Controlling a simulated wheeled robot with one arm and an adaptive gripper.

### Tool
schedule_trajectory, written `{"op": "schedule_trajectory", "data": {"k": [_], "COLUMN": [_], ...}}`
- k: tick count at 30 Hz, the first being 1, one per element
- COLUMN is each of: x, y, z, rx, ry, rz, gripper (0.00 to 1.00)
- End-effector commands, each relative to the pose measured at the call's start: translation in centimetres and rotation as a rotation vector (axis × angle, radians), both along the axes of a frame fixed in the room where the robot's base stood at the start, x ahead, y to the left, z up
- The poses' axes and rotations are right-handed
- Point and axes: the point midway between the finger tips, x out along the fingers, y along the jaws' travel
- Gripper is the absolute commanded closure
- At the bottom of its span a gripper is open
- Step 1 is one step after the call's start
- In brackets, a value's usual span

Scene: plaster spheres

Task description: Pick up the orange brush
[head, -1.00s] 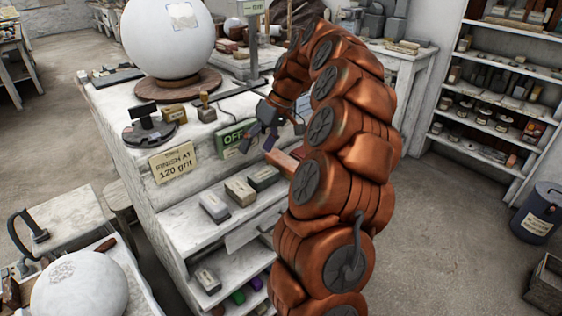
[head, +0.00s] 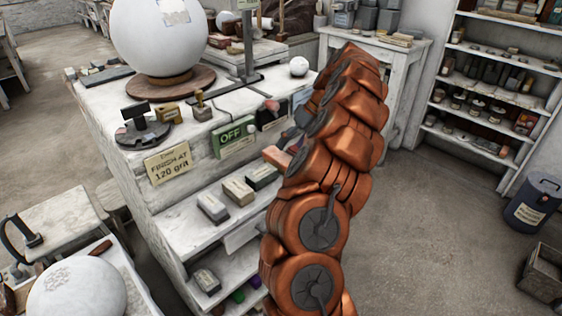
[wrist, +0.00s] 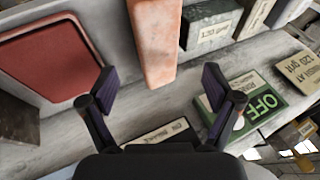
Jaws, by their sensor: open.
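A long salmon-orange block (wrist: 155,42) lies on the shelf in the wrist view; it may be the orange brush, but no bristles show. Its near end points between my fingertips. In the head view its orange end (head: 275,158) sticks out beside my arm, and the rest is hidden. My gripper (wrist: 157,82) is open and empty, its dark fingers spread wider than the block. The block's near end is in line with the gap, and I cannot tell how far it lies beyond the fingertips. In the head view my arm hides most of the gripper.
A dark red plate (wrist: 48,65) lies left of the block in the wrist view. The green OFF sign (head: 235,137) is on the workbench (head: 165,220).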

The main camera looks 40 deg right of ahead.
Motion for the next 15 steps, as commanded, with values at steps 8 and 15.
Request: {"op": "schedule_trajectory", "data": {"k": [8, 15], "x": [0.6, 1.5], "y": [0.6, 1.6], "z": [-1.2, -3.9], "rx": [0.002, 0.003], "ry": [0.0, 0.002], "rz": [0.002, 0.003], "gripper": [0.11, 0.11]}}
